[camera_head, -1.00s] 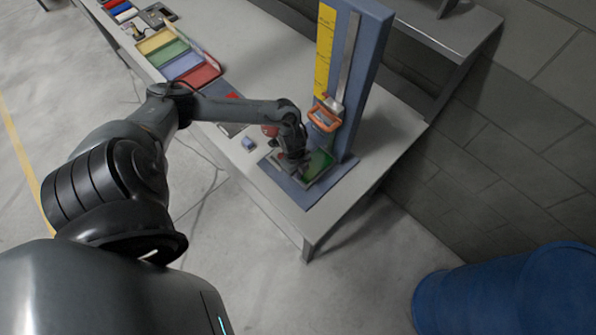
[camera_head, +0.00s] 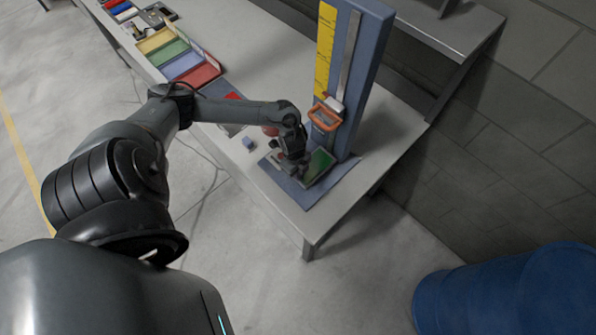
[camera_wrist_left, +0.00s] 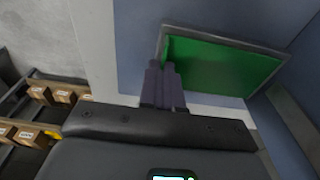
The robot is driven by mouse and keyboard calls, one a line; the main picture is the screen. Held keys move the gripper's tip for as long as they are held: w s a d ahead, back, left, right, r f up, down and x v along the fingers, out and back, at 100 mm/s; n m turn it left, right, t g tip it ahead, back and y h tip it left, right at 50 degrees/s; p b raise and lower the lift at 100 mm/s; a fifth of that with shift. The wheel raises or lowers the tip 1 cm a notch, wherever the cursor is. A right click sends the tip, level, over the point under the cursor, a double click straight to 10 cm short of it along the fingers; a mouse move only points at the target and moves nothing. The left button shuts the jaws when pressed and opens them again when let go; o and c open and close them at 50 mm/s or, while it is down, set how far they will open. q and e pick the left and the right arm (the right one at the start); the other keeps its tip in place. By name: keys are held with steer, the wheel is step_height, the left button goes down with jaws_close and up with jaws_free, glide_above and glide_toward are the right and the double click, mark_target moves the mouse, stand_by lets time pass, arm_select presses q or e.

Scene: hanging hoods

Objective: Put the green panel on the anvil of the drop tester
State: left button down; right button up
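The green panel (camera_head: 321,163), a flat plate with a grey rim, is over the blue base of the drop tester (camera_head: 345,110). My left gripper (camera_head: 296,168) is at the panel's left edge. In the left wrist view its two fingers (camera_wrist_left: 161,78) are close together at a lower-left corner of the green panel (camera_wrist_left: 225,66), and look shut on its edge. The panel looks tilted; I cannot tell whether it touches anything below. The anvil is hidden under the panel and gripper. My right gripper is out of view.
The tester's upright column with an orange-handled carriage (camera_head: 323,117) stands just behind the panel. Yellow, green, blue and red trays (camera_head: 184,62) lie farther left on the bench. A small blue block (camera_head: 248,143) lies near the front edge. A blue drum (camera_head: 510,290) stands on the floor.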

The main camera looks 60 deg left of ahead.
arm_select(q)
steer(key=shift+f, duration=0.15)
steer(key=c, duration=1.8)
jaws_free()
steer(key=o, duration=0.5)
steer(key=shift+o, duration=0.2)
